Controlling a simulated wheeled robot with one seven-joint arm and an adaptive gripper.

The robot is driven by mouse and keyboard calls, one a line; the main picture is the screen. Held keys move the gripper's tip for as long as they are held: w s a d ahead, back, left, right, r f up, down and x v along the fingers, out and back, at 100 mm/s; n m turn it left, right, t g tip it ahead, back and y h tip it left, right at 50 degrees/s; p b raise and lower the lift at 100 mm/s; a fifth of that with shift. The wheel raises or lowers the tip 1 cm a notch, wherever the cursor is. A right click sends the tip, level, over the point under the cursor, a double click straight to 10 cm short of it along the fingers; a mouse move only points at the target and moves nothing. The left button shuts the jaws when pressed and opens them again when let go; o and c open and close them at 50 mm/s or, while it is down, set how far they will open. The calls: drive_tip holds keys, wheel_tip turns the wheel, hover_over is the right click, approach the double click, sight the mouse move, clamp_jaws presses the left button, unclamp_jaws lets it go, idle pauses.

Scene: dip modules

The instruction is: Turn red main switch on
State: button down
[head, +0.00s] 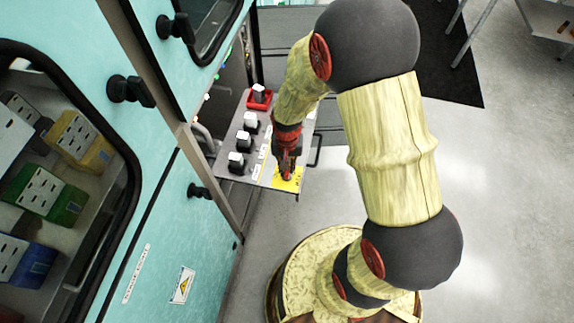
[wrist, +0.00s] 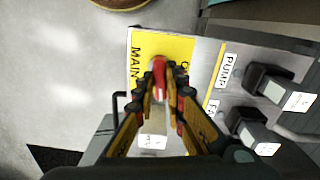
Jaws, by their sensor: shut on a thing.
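The red main switch (wrist: 160,68) sits on a yellow label plate (wrist: 176,48) marked "MAIN" on the grey control panel (wrist: 207,52). In the wrist view my gripper (wrist: 160,84) has its two fingertips closed on either side of the red handle. In the head view my gripper (head: 287,172) reaches down to the yellow plate (head: 292,184) at the near right corner of the panel (head: 230,163). There the switch is hard to tell from the red parts of my gripper. The handle's lower part is hidden between the fingers.
Black switches with white tops (head: 236,160) line the panel's left side; two show beside a "PUMP" label (wrist: 229,70). A red-based switch (head: 259,97) is at the far end. A teal cabinet (head: 170,235) stands left. Grey floor (head: 510,200) is open right.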

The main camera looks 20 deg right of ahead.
drive_tip(key=n+p, duration=0.2)
drive_tip(key=n, duration=0.2)
drive_tip(key=shift+r, duration=0.1)
drive_tip(key=n+p, duration=0.2)
drive_tip(key=n, duration=0.2)
drive_tip(key=n+p, duration=0.1)
drive_tip(key=n, duration=0.3)
drive_tip(key=shift+n+p, duration=0.7)
drive_tip(key=shift+n, duration=1.2)
drive_tip(key=c, duration=1.8)
unclamp_jaws()
drive_tip(key=shift+c, duration=0.2)
wheel_tip(320, 180, up, 12)
